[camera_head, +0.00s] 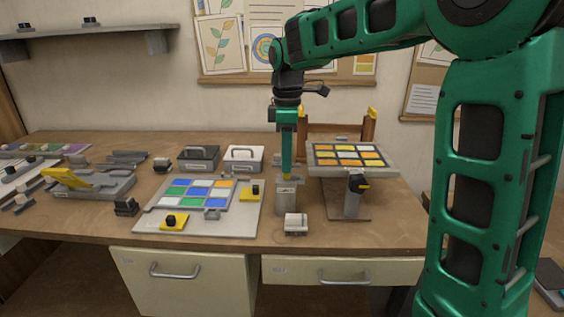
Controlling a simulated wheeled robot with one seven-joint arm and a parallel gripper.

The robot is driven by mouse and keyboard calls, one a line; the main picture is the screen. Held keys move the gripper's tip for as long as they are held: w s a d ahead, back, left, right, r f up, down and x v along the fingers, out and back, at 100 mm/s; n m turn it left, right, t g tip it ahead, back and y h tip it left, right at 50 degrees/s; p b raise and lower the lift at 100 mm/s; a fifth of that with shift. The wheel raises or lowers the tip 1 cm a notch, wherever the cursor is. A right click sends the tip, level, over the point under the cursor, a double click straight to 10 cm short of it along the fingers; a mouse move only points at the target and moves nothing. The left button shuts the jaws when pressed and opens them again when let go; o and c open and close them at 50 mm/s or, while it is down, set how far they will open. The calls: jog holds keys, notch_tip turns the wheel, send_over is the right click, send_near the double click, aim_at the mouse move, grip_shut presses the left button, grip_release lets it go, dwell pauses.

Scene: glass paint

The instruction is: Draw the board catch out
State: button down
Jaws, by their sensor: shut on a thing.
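My gripper (287,176) points straight down over a grey upright block (286,198) near the middle of the table. It is shut on a small yellow piece at the top of that block. I cannot tell whether this piece is the board catch or how far it sits in the block. Just right of it, a board with yellow, orange and white tiles (350,158) rests on a grey stand (351,201). A black and yellow knob (359,184) is on the stand below the board's front edge.
A small white-topped block (296,223) stands in front of the grey block. To the left lies a pale panel (230,222) with coloured tiles and yellow, black-knobbed clamps. Two handled boxes (198,158) stand behind. Wooden posts (369,128) rise behind the tiled board.

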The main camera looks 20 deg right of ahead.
jog(key=shift+w+a, duration=0.2)
jog(key=c, duration=1.7)
grip_release()
jog(key=shift+a, duration=0.15)
jog(key=shift+r, duration=0.1)
notch_tip(320, 180, up, 11)
jog(key=shift+f, duration=0.2)
